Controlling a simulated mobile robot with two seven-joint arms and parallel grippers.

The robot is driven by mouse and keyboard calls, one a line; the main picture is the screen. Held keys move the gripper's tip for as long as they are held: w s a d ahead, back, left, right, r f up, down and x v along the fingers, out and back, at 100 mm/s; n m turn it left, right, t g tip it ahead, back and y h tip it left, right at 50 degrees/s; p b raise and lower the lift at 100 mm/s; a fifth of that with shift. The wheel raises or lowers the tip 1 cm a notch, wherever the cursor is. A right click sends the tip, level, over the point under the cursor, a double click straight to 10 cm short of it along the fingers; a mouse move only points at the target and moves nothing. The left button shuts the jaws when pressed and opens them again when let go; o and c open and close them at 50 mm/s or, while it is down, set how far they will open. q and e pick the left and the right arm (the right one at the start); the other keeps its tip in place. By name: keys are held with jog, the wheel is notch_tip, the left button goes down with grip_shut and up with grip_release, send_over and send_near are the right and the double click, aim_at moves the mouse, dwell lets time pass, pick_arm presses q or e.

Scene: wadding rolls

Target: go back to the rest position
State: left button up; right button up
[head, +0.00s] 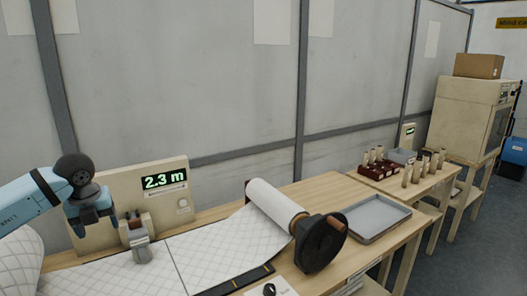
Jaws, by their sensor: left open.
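My left gripper (91,222) is at the left of the head view, pointing down in front of the beige display panel (103,190) that reads 2.3 m. Its jaws are open and I see nothing held between them. It is left of a small grey and beige device (140,245) on the quilted white wadding sheet (205,256). The sheet runs along the bench to a white roll (272,204) with a dark crank wheel (320,243). My right gripper is out of view.
A larger quilted roll (22,262) stands at the left edge, below my arm. A grey metal tray (375,219) lies right of the crank wheel. A farther bench holds a dark red rack (379,171) and several beige cylinders. A cardboard box (478,66) tops a cabinet (468,118).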

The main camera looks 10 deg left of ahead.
pick_arm(q)
jog(key=d+f+m+h+p, duration=0.1)
jog(key=d+f+m+h, duration=0.2)
jog(key=d, duration=0.4)
jog(key=d+f+h, duration=0.3)
jog(key=d+f, duration=0.1)
jog(key=d, duration=0.3)
jog(key=s+d+n+t+h+p, duration=0.2)
jog(key=s+d+h, duration=0.3)
jog(key=d, duration=0.4)
jog(key=s+d+n+t+h+p, duration=0.1)
jog(key=s+d+n+h+p, duration=0.15)
jog(key=d+h, duration=0.65)
jog(key=s+a+f+n+t+y+p, duration=0.1)
jog(key=s+a+f+n+t+y, duration=0.1)
jog(key=s+f+n+y, duration=0.6)
jog(key=s+a+f+n+t+y+p, duration=0.1)
jog(key=s+f+n+y, duration=0.7)
jog(key=n, duration=0.8)
notch_tip(320, 180, down, 4)
jog(key=s+t+p, duration=0.1)
jog(key=s+t, duration=0.1)
jog(key=shift+s+a+t, duration=0.15)
jog(key=shift+a+t, duration=0.15)
jog(key=shift+a, duration=0.1)
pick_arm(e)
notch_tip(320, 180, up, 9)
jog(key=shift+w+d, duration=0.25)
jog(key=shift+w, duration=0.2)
